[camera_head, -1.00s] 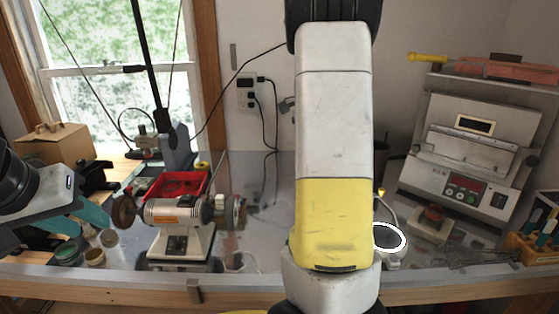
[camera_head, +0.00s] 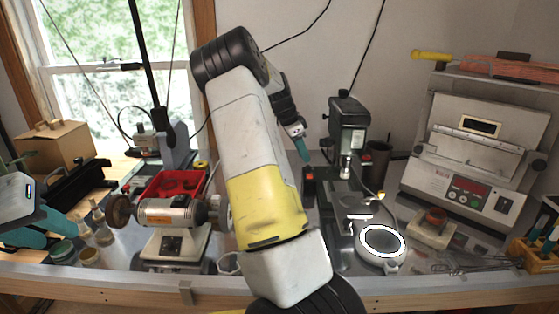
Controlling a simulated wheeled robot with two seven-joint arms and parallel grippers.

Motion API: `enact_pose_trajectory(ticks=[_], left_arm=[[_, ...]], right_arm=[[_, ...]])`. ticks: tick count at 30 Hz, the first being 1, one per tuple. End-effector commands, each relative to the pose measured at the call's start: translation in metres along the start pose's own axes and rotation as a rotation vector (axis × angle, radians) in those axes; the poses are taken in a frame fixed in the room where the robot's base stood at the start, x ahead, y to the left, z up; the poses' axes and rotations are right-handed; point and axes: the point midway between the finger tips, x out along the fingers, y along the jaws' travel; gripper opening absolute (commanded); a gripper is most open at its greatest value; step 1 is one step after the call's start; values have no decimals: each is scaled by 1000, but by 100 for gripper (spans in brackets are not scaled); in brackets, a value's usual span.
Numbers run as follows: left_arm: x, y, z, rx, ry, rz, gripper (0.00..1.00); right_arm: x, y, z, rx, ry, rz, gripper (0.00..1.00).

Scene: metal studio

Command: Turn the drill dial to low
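A dark drill press (camera_head: 349,122) stands upright at the back, right of centre, with its chuck over the bench. Its dial cannot be made out at this size. My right gripper (camera_head: 302,149) is just left of the drill press head and points down toward it. Only one teal finger shows clearly, so its opening cannot be told, nor whether it touches anything. My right arm crosses the middle of the view. My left gripper (camera_head: 28,205) is at the far left edge, away from the drill. Its teal fingers look spread apart, partly cut off.
A bench grinder (camera_head: 175,215) and red tray (camera_head: 172,186) stand left of my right arm. A round magnifier lamp (camera_head: 381,244) is in front of the drill. A grey machine with a control panel (camera_head: 466,192) stands right. A cup (camera_head: 376,160) is beside the drill.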

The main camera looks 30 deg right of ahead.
Motion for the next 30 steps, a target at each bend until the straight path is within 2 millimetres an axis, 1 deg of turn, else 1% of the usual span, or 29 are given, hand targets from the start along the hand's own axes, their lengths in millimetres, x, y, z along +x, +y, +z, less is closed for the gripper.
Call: enact_pose_trajectory(ticks=[1, 3, 7, 12, 18, 19, 23, 30], left_arm=[[0, 0, 0, 0, 0, 0, 36], [0, 0, 0, 0, 0, 0, 36], [0, 0, 0, 0, 0, 0, 36], [0, 0, 0, 0, 0, 0, 36], [0, 0, 0, 0, 0, 0, 36], [0, 0, 0, 0, 0, 0, 36], [0, 0, 0, 0, 0, 0, 36], [0, 0, 0, 0, 0, 0, 36]], right_arm=[[10, 1, 0, 1, 0, 3, 28], [20, 1, 0, 0, -1, 4, 28], [35, 0, 0, 0, -1, 2, 28], [43, 0, 0, -1, -1, 0, 28], [43, 0, 0, -1, -2, -1, 28], [43, 0, 0, -1, -2, -1, 26], [43, 0, 0, -1, -2, -1, 0], [43, 0, 0, -5, -2, -3, 0]])
